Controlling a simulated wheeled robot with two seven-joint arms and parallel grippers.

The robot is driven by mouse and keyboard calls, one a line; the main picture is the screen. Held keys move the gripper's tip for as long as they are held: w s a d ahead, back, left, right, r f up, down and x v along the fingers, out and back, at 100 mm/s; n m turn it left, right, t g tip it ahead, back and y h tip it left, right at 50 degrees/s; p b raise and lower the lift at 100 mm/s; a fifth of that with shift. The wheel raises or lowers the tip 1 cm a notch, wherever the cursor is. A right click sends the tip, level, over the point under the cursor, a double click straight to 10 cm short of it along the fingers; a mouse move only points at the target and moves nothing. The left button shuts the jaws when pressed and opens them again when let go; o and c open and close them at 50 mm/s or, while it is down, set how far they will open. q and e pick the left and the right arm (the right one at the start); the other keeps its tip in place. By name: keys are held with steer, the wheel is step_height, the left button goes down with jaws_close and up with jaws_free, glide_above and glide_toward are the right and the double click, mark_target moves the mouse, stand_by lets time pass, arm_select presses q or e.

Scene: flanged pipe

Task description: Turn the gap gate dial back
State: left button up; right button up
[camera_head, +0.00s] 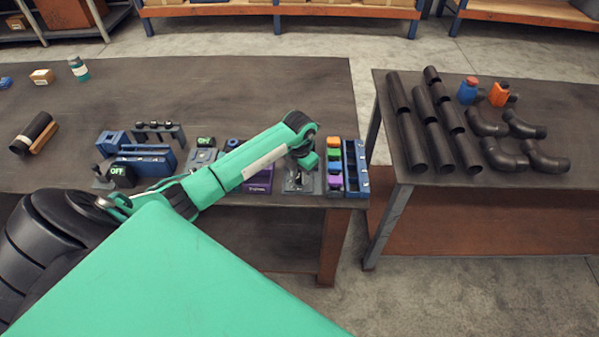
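My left arm reaches in from the left, across the bench. Its wrist is above a small grey fixture (290,187) near the front right end of the bench. My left gripper (298,172) points down at this fixture, small and partly hidden by the wrist; I cannot tell if it is open or touching. No gap gate dial shows clearly; one on this fixture would be covered by the gripper. A purple box (259,182) stands just left of the fixture. My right gripper is not in view.
Right of the fixture are a row of coloured blocks (334,168) and a blue tray (349,170). A second table (390,160) holds black pipes (437,146) and elbows (505,158). The back bench is mostly clear.

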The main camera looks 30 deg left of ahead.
arm_select(q)
jaws_close()
steer(key=n+b, duration=0.1)
steer(key=n, duration=0.2)
steer(key=shift+n, duration=0.4)
steer(key=shift+n+b, duration=0.75)
steer(key=shift+n, duration=1.25)
jaws_free()
